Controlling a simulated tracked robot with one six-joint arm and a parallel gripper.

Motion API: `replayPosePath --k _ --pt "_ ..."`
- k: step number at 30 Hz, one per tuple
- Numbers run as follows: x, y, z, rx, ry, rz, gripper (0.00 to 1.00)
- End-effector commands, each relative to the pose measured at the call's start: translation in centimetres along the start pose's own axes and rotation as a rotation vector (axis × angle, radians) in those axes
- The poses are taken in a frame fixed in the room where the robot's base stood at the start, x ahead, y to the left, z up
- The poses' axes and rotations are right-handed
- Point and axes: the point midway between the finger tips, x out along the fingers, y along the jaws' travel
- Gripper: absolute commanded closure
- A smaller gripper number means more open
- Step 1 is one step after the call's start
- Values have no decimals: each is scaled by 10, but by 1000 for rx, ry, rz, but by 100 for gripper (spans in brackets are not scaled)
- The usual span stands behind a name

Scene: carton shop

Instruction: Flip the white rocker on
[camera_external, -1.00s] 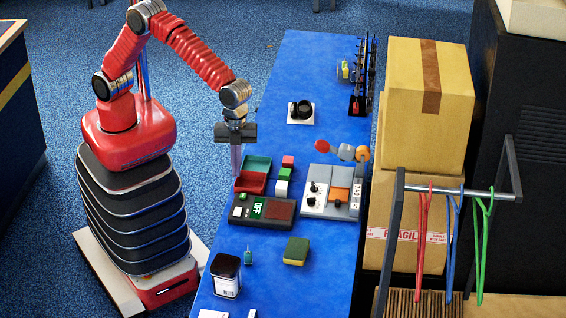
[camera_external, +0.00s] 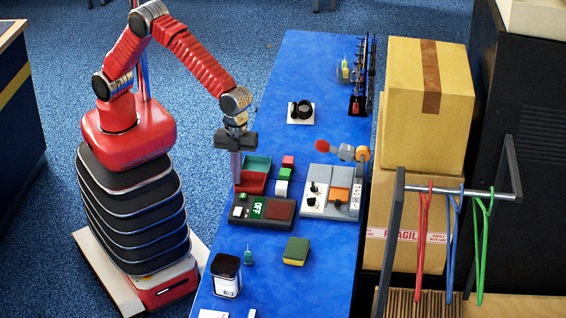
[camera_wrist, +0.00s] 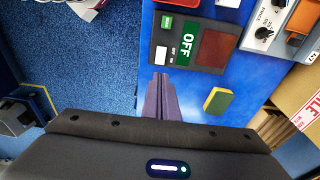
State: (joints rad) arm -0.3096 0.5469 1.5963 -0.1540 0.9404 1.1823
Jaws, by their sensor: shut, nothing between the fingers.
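The dark control panel (camera_external: 262,213) lies on the blue table and shows a lit green OFF display (camera_wrist: 188,44). The white rocker (camera_external: 238,211) is at its left end, near a green button (camera_external: 243,197); it also shows in the wrist view (camera_wrist: 162,55). A dark red pad (camera_wrist: 215,48) is on the panel's right side. My gripper (camera_external: 236,182) points down with its fingers shut and empty, near the panel's left end. In the wrist view the fingertips (camera_wrist: 160,76) appear just short of the rocker. I cannot tell their height above it or whether they touch the panel.
A red tray (camera_external: 251,182) and a green tray (camera_external: 257,163) stand close behind the panel. A grey panel with knobs (camera_external: 318,206) is to its right. A sponge (camera_external: 296,251) and a dark-lidded jar (camera_external: 226,275) stand in front.

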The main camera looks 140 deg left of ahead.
Motion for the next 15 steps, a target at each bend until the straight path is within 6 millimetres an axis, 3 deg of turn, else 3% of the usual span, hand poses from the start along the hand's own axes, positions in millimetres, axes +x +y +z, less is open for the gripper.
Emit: replayPosePath --k 15 --pt "81 0 1 1 -2 3 100"
